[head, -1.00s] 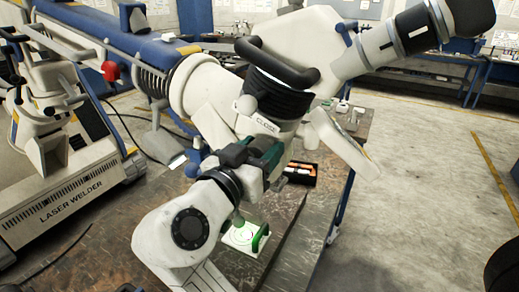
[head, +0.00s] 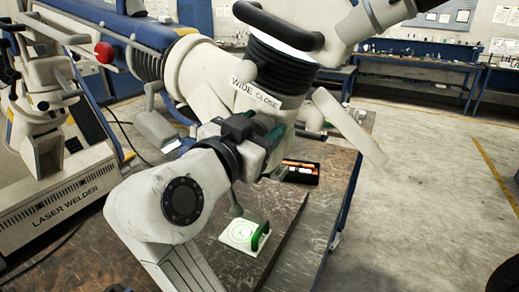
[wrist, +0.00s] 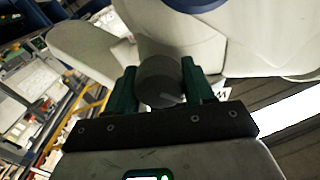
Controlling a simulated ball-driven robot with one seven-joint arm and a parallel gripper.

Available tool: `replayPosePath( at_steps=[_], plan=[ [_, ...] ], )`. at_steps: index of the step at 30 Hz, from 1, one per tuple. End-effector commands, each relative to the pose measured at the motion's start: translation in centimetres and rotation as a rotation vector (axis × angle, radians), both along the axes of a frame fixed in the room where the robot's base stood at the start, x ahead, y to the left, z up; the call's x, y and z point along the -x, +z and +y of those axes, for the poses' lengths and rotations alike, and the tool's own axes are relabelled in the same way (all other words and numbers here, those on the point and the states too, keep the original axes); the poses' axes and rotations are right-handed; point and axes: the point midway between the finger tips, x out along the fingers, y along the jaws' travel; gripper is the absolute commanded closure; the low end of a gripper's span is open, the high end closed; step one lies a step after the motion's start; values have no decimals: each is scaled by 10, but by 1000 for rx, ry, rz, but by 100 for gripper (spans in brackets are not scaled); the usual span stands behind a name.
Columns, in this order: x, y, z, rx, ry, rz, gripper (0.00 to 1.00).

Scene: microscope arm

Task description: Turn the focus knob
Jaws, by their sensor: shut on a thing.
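The focus knob (wrist: 160,80), a dark grey cylinder on the pale microscope body, sits between my gripper's green fingers in the wrist view. My gripper (wrist: 162,88) is shut on it, one finger on each side. In the head view my gripper (head: 268,145) is at the underside of the pale microscope head, below a label reading "WIDE CLOSE" (head: 257,93). The knob cannot be made out clearly there, behind my gripper and wrist. The microscope's arm (head: 200,85) extends from the upper left.
A white pad with a green upright piece (head: 240,236) lies on the worn table (head: 290,235) below my gripper. An open black case (head: 302,173) with orange and white items is behind it. A laser welder (head: 50,190) stands at left. The floor at right is clear.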

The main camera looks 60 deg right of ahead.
Motion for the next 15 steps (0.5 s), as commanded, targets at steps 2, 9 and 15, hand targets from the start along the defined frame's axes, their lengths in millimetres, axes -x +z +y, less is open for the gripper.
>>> replayPosePath(
  at_steps=[2, 9, 15],
  plan=[
    [0, -7, 0, -1, 1, -62, 78],
    [1, -5, 0, -6, 0, -211, 78],
    [1, -3, 0, -9, 0, -286, 78]
  ],
)
